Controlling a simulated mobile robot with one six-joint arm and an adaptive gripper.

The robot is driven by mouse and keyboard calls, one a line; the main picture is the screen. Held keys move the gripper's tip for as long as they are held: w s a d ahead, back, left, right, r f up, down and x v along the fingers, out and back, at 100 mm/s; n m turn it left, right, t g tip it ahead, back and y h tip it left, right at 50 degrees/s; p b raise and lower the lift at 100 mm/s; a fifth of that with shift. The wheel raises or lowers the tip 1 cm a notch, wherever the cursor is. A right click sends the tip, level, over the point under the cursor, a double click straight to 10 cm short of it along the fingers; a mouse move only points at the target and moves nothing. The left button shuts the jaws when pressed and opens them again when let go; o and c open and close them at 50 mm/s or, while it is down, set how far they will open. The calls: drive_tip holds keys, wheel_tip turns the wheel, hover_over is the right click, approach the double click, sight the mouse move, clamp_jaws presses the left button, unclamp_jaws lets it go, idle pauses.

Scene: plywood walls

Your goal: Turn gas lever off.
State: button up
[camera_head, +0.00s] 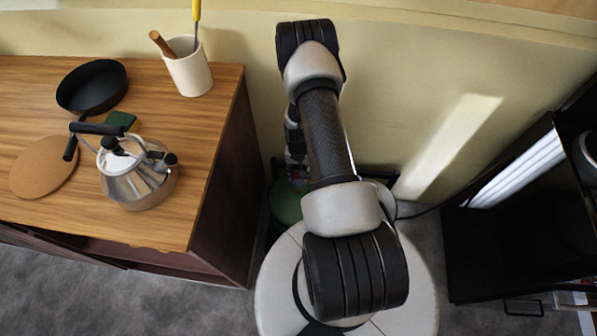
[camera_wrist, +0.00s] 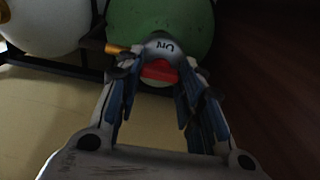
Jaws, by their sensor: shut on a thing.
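A green gas cylinder (camera_wrist: 185,18) shows in the wrist view, with a grey collar at its top. In the head view the cylinder (camera_head: 285,203) stands on the floor between the cabinet and my base, partly hidden by my arm. The red gas lever (camera_wrist: 160,71) sits on the collar. My gripper (camera_wrist: 160,77) reaches down to it with its blue-padded fingers on either side, shut on the lever. The exact contact at the fingertips is dark and hard to make out. The lever is hidden in the head view.
A brass-coloured fitting (camera_wrist: 117,49) sticks out beside the collar. A wooden cabinet (camera_head: 222,130) stands close on the left, bearing a kettle (camera_head: 140,185), a pan (camera_head: 93,87) and a utensil cup (camera_head: 188,72). The wall is behind. A black unit (camera_head: 500,255) stands on the right.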

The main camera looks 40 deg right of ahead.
idle(0.3)
drive_tip(key=o, duration=1.1)
drive_tip(key=shift+c, duration=0.2)
wheel_tip(320, 180, up, 12)
idle(0.5)
